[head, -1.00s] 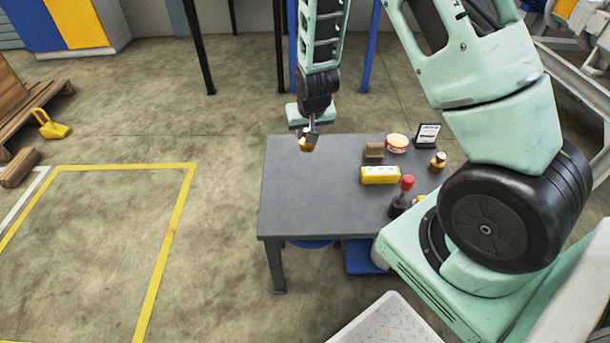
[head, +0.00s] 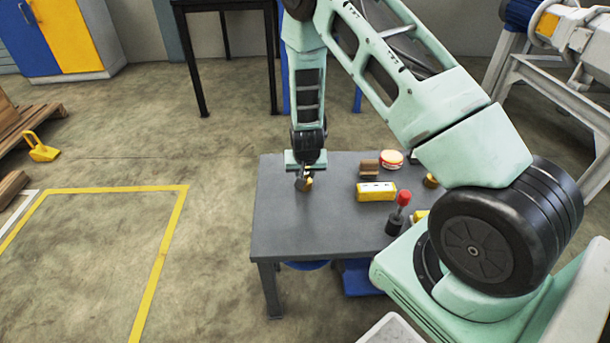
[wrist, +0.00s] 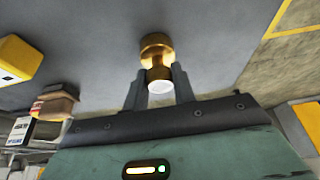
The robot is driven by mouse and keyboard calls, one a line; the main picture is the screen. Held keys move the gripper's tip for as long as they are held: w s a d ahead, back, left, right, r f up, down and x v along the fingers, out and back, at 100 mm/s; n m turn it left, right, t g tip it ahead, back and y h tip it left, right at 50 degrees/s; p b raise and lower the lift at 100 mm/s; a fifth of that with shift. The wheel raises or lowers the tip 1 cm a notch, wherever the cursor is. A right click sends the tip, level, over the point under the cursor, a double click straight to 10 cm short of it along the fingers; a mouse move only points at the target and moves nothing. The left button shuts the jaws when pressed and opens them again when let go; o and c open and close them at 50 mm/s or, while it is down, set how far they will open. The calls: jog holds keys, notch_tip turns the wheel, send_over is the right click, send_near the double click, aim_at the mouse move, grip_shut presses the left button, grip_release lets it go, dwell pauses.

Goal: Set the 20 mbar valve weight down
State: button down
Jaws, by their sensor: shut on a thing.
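The 20 mbar valve weight is a small brass piece with a wider round end, seen in the wrist view (wrist: 157,45) between my gripper's fingers (wrist: 160,88). My gripper (head: 304,181) is shut on it. In the head view the brass weight (head: 306,184) is small and partly hidden by the fingers. It is low over the left rear part of the grey table (head: 300,225). I cannot tell whether it touches the tabletop.
To the right on the table are a yellow box (head: 376,192), a brown block (head: 369,168), a red-and-white round tin (head: 391,158) and a red-topped dark bottle (head: 397,217). A second brass piece (head: 430,181) is partly hidden by my arm. The table's front left is clear.

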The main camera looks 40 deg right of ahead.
jog(key=c, duration=1.1)
grip_release()
jog(key=shift+f, duration=0.1)
jog(key=shift+c, duration=0.2)
